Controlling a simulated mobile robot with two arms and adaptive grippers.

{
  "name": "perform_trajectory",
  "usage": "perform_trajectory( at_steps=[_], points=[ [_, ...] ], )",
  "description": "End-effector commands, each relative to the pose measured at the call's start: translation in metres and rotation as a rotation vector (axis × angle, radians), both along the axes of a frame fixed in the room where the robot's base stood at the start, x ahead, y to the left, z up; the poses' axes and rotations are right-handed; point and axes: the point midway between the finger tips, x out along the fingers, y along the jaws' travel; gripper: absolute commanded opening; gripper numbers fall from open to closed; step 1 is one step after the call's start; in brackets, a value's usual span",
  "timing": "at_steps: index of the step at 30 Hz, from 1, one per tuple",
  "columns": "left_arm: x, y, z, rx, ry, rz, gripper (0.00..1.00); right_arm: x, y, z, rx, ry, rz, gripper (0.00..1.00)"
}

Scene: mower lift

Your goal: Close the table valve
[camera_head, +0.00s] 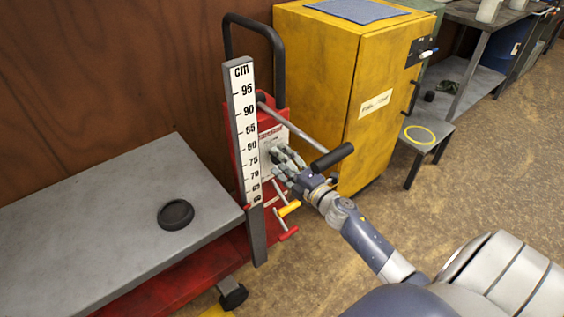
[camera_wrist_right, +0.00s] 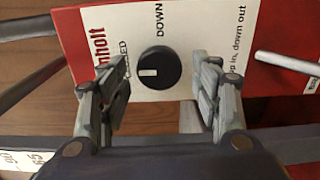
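The valve knob (camera_wrist_right: 157,71) is round and black with a white mark on its left part. It sits on a white label panel (camera_wrist_right: 190,30) in the right wrist view, with "DOWN" above it and a partly covered word ending in "ED" to its left. My right gripper (camera_wrist_right: 158,95) is open, with one finger on each side of the knob and visible gaps between. In the head view my right gripper (camera_head: 283,160) is at the red lift unit (camera_head: 240,155) and hides the knob. My left gripper is not in view.
A cm ruler (camera_head: 244,130) stands beside the panel. A pump lever (camera_head: 332,156) sticks out near my right gripper. A yellow cabinet (camera_head: 345,90) stands behind to the right; floor is clear in front of it.

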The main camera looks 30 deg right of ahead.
Motion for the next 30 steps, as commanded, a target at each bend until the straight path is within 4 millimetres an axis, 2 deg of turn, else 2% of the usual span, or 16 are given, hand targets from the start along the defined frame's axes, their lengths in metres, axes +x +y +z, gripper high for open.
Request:
perform_trajectory(
  at_steps=[7, 11, 14, 24, 30],
  points=[
    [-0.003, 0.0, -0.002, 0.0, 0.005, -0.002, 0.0, -0.001, 0.0, 0.0, 0.002, 0.0, -0.001, 0.59],
    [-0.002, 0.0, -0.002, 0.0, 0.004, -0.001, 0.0, -0.009, -0.001, -0.001, 0.003, 0.001, -0.001, 0.59],
    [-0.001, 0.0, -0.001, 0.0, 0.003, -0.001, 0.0, -0.022, -0.002, -0.001, 0.004, 0.002, -0.002, 0.59],
    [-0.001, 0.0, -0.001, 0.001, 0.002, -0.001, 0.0, -0.084, -0.006, -0.001, 0.004, 0.002, -0.001, 0.59],
    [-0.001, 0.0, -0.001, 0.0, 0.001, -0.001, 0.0, -0.11, -0.009, -0.001, 0.002, 0.001, -0.001, 0.59]
  ],
)
